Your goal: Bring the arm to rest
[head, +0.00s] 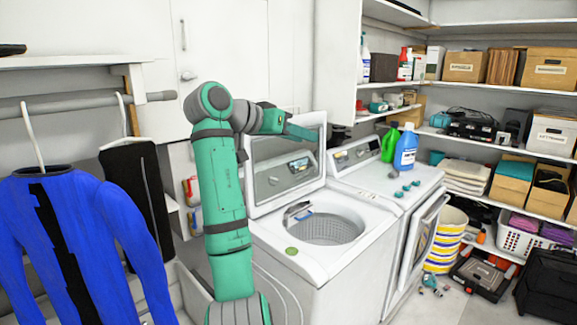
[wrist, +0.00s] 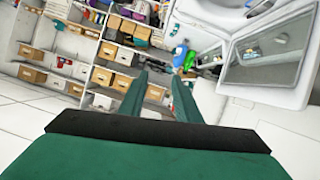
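My green arm rises upright in the middle of the head view, left of the open washing machine (head: 325,262). It bends at the top, and my gripper (head: 303,132) points right, in front of the washer's raised lid (head: 268,178). In the wrist view my gripper (wrist: 158,75) shows two green fingers standing apart with nothing between them. The raised lid (wrist: 268,62) is to their right in that view. The gripper appears clear of everything around it.
Green (head: 389,146) and blue (head: 405,150) bottles stand on the neighbouring machine. Shelves with boxes (head: 464,66) fill the right. A blue garment (head: 95,235) and dark trousers (head: 140,190) hang at left. A striped bin (head: 445,240) stands on the floor. Open floor shows in the wrist view.

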